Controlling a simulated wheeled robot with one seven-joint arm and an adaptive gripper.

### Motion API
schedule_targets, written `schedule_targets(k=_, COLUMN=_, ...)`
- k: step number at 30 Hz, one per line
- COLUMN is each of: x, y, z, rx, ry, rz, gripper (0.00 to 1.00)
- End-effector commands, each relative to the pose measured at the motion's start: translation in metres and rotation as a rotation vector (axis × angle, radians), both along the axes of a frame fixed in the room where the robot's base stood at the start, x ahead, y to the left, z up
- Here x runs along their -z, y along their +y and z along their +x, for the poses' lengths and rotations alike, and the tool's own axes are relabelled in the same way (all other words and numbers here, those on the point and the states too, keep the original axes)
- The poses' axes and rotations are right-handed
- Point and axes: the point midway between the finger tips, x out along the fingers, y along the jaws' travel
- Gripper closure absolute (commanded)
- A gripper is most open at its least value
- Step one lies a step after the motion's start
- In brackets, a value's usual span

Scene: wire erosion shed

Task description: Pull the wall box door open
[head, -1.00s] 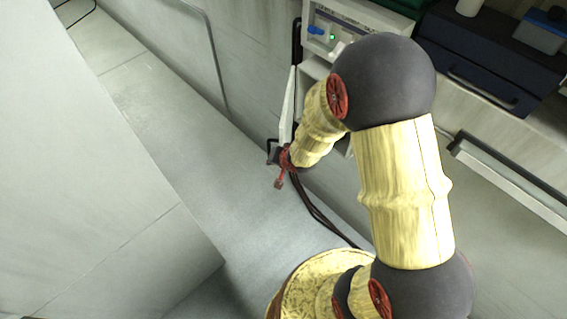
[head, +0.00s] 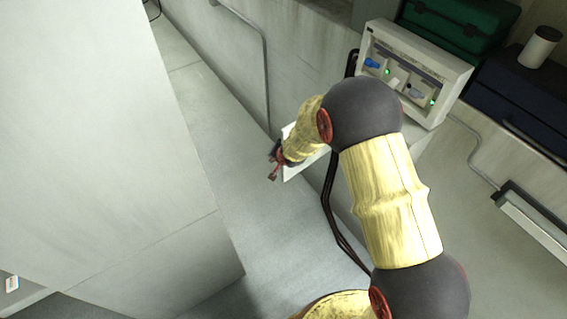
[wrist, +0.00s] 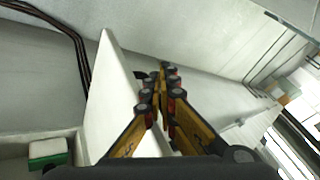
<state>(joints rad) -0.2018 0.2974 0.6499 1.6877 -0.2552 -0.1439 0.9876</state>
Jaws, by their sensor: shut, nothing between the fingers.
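The wall box door is a plain white panel. In the head view its pale part (head: 292,171) shows beside and below my gripper (head: 275,163), standing out from the wall; my arm hides much of it and most of the wall box. In the wrist view the door (wrist: 114,95) stands tall just left of my gripper (wrist: 160,72). The fingers are shut and empty, with their tips alongside the door's right side. I cannot tell whether they touch it.
A white instrument box (head: 418,66) with green lights and a blue plug sits at upper right. Green (head: 463,22) and dark blue (head: 520,105) cases are beyond it. Dark cables (head: 333,205) hang below the arm. A large pale block (head: 100,150) stands left; floor between is clear.

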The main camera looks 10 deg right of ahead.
Motion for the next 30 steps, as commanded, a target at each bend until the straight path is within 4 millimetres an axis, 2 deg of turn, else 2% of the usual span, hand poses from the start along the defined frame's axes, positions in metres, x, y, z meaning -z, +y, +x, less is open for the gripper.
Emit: schedule_targets(k=30, x=0.010, y=0.028, z=0.064, rx=0.066, ry=0.001, rz=0.004, gripper=1.00)
